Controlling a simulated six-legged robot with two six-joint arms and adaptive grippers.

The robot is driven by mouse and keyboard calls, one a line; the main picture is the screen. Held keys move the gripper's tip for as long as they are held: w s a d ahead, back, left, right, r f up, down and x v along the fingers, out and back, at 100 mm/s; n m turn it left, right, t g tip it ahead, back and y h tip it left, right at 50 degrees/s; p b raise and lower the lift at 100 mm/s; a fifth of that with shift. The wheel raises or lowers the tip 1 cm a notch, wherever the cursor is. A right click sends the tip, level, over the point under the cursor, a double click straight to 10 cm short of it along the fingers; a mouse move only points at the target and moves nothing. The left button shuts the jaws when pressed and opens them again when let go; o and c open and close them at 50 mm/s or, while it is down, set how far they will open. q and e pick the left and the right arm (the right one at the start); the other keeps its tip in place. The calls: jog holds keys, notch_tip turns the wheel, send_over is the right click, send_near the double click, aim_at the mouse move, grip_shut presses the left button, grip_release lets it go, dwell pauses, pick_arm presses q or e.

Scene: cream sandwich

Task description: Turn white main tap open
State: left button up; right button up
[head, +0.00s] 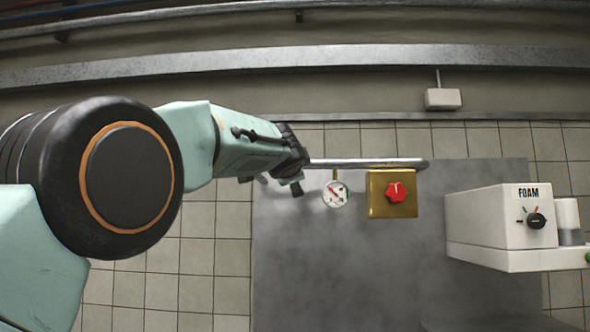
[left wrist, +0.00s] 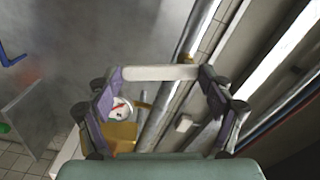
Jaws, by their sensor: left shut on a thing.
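A white bar-shaped handle (left wrist: 160,73), apparently the white main tap, lies across the left wrist view. My left gripper (left wrist: 162,78) is shut on this handle, with one finger at each of its ends. In the head view my left gripper (head: 295,178) is at the left end of a horizontal metal pipe (head: 370,163). The handle cannot be clearly made out there, as my gripper and arm cover that spot. My right gripper is in neither view.
A round gauge (head: 336,194) and a brass box (head: 380,208) with a red knob (head: 396,192) hang by the pipe, right of my gripper. A white machine marked FOAM (head: 490,232) stands at the right. A grey panel (head: 330,270) lies below, free of objects.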

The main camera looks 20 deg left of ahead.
pick_arm(q)
jog(key=m, duration=0.2)
jog(key=a+m, duration=0.1)
jog(key=shift+s+r+m, duration=0.15)
jog(key=shift+s+m, duration=0.05)
jog(key=shift+m, duration=0.2)
jog(key=shift+a+r, duration=0.1)
dwell(0.4)
